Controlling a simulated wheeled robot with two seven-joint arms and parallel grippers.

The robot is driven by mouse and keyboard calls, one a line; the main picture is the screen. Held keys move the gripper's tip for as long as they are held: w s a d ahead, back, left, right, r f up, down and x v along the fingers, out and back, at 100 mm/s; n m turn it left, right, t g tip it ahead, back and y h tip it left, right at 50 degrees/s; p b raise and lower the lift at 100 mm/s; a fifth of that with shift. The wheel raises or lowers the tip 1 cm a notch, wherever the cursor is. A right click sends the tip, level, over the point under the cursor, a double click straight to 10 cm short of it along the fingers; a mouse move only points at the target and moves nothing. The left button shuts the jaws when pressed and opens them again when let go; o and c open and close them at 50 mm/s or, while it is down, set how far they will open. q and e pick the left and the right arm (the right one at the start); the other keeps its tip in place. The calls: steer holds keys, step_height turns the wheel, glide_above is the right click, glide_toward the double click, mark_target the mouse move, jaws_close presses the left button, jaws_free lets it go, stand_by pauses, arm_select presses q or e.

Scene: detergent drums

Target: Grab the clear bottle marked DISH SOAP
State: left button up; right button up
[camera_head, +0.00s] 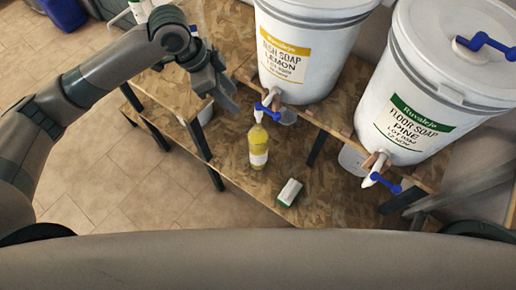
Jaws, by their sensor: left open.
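A clear bottle (258,150) with yellow liquid and a pale label stands upright on the lower wooden shelf. Its label is too small to read. It stands below the blue-handled tap (268,104) of the white drum marked DISH SOAP LEMON (290,50). My left gripper (224,88) is open and empty, up and to the left of the bottle, apart from it. My right gripper is not in view.
A second white drum marked FLOOR SOAP PINE (415,105) stands to the right, with its own blue-handled tap (376,178). A green and white block (289,192) lies on the lower shelf (325,200) right of the bottle. Dark shelf legs stand nearby. A blue container (65,12) is at upper left.

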arm_select(q)
steer(key=p, duration=0.3)
glide_above(255, 126)
steer(key=s+a, duration=0.1)
steer(key=a, duration=0.1)
step_height(255, 126, down, 11)
steer(key=shift+d, duration=0.15)
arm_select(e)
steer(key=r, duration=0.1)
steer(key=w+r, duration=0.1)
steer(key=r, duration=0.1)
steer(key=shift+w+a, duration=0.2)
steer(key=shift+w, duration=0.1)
arm_select(q)
steer(key=shift+d+f+p, duration=0.15)
steer(key=shift+f+p, duration=0.2)
steer(key=shift+f, duration=0.15)
steer(key=p+x, duration=0.1)
steer(key=x, duration=0.2)
steer(key=shift+w+d+f, duration=0.1)
steer(key=shift+d+f, duration=0.05)
steer(key=shift+f, duration=0.4)
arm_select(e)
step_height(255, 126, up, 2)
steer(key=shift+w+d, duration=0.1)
